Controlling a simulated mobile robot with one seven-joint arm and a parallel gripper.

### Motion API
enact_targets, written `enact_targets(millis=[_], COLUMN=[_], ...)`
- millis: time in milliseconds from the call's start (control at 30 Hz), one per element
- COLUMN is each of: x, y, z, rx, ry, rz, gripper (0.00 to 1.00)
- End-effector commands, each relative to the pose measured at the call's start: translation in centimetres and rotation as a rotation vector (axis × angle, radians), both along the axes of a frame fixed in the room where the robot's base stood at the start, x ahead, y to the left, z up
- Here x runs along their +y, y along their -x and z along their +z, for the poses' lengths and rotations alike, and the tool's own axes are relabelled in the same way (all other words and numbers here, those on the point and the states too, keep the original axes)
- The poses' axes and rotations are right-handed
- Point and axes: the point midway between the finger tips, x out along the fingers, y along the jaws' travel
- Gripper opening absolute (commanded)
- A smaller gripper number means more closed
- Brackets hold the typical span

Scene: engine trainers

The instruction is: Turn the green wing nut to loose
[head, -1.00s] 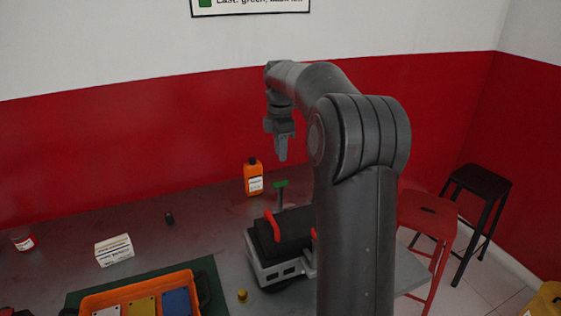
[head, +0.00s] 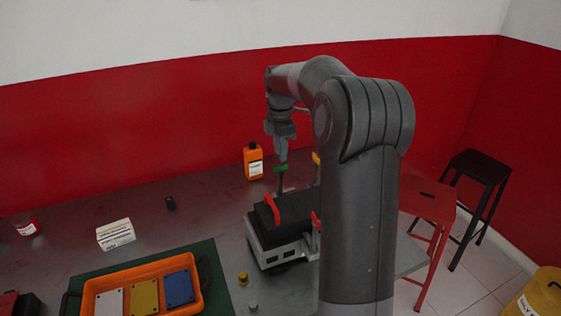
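The green wing nut (head: 280,168) sits on top of a thin upright post on the black and grey engine trainer (head: 270,241). My gripper (head: 282,155) points down right above the green wing nut, its tip very close to it. Whether they touch I cannot tell. The fingers line up from this view, so their opening does not show. Red parts (head: 272,209) stand up from the trainer, and a yellow part (head: 316,158) shows partly behind my arm. My arm hides the trainer's right side.
An orange bottle (head: 253,163) stands behind the trainer. An orange tray (head: 143,296) with coloured plates lies on a green mat (head: 222,291) at front left. A white box (head: 115,234) and a small dark item (head: 170,203) stand at left. Red and black stools are at right.

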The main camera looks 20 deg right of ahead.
Motion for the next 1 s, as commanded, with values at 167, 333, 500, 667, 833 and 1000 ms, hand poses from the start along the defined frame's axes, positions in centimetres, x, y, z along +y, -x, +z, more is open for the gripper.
enact_targets(millis=[167,333,500,667,833,1000], x=[0.0,0.0,0.0,0.0,0.0,0.0], y=[0.0,0.0,0.0,0.0,0.0,0.0], z=[-3.1,-4.5,-4.8,-4.8,-4.8,-4.8], rx=[0.003,0.001,-0.001,-0.001,0.0,-0.001], ry=[-0.001,0.001,0.001,0.001,0.0,0.0], rz=[-0.001,0.0,0.0,0.0,0.0,0.0], gripper=[0.27,0.27,0.27,0.27,0.13,0.0])
